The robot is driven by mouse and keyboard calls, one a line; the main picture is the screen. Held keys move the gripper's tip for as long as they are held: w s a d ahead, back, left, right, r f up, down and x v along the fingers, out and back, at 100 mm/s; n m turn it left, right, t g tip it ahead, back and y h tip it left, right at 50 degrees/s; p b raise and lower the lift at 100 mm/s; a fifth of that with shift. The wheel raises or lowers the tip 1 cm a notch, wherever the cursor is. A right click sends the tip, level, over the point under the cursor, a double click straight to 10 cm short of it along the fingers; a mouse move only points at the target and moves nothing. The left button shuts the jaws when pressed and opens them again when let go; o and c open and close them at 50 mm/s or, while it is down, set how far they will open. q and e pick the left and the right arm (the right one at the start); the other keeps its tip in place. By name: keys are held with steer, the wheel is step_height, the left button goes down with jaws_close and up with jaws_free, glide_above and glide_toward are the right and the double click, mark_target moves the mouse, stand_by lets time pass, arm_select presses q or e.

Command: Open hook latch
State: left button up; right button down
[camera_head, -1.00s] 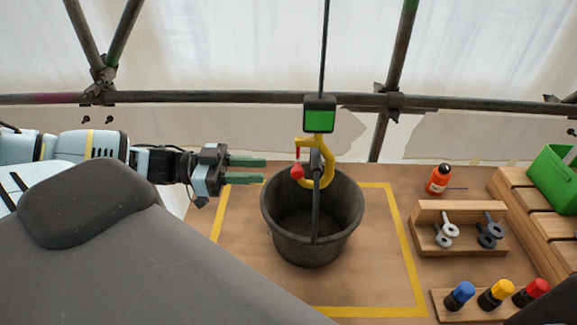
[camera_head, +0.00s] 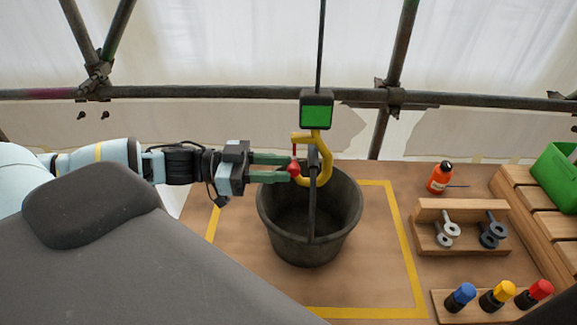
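A yellow hook (camera_head: 327,165) hangs from a black box with a green screen (camera_head: 316,110) on a dark cable. A red latch knob (camera_head: 293,168) sits on the hook's left side, below a thin red stem. The hook holds the dark handle (camera_head: 312,190) of a black bucket (camera_head: 308,240). My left gripper (camera_head: 288,168) comes in from the left. Its two green fingers are apart, one above the other, with their tips at the knob, which shows between them. Whether they touch it is not clear. My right gripper is out of view.
The bucket stands inside a yellow outline on a wooden table (camera_head: 380,260). An orange bottle (camera_head: 440,178), a wooden rack with shackles (camera_head: 460,240), capped markers (camera_head: 497,295) and a green bin (camera_head: 558,178) are at the right. Scaffold pipes (camera_head: 230,93) cross behind.

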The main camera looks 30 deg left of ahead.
arm_select(q)
steer(key=shift+b+x, duration=0.3)
steer(key=shift+x, duration=0.65)
jaws_close()
